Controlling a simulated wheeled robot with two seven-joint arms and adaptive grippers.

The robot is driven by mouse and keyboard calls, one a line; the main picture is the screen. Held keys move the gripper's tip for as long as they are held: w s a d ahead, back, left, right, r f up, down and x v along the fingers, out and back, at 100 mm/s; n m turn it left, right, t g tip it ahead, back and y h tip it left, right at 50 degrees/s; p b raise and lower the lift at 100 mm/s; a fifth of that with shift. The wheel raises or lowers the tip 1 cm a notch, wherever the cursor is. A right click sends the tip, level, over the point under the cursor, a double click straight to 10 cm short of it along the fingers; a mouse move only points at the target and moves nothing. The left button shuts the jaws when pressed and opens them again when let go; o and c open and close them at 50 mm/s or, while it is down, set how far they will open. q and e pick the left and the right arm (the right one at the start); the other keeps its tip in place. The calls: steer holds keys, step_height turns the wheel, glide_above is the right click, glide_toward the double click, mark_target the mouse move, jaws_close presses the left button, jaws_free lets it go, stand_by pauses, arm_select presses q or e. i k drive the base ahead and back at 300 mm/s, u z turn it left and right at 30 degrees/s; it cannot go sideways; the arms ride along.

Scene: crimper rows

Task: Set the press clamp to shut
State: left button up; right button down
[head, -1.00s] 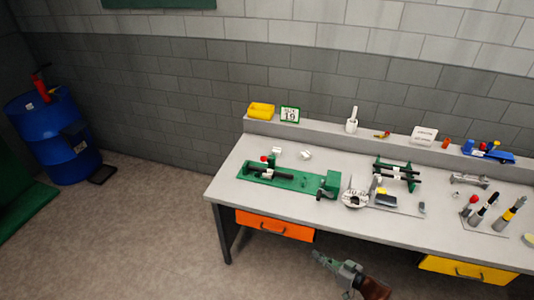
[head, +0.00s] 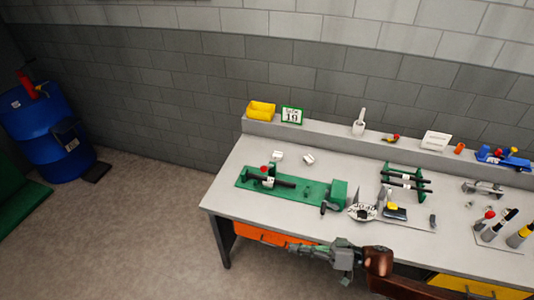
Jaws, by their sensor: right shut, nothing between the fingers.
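A green bench fixture (head: 312,190) lies on the left part of the workbench, with a black bar and a red knob (head: 264,169) at its left end and a green block at its right end. It may be the press clamp; I cannot tell for sure, nor whether it is open or shut. My right gripper (head: 298,247) is shut and empty. It is at the bench's front edge in the picture, over the orange drawer front, apart from the fixture. My left gripper is not in view.
The grey workbench (head: 225,195) has an orange drawer (head: 262,236) and a yellow drawer (head: 470,288). A green rack (head: 405,180), a round dial plate (head: 362,212) and upright black-handled tools (head: 500,224) stand to the right. A blue drum (head: 45,135) stands far left.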

mark_target(264, 169)
steer(key=i, duration=1.4)
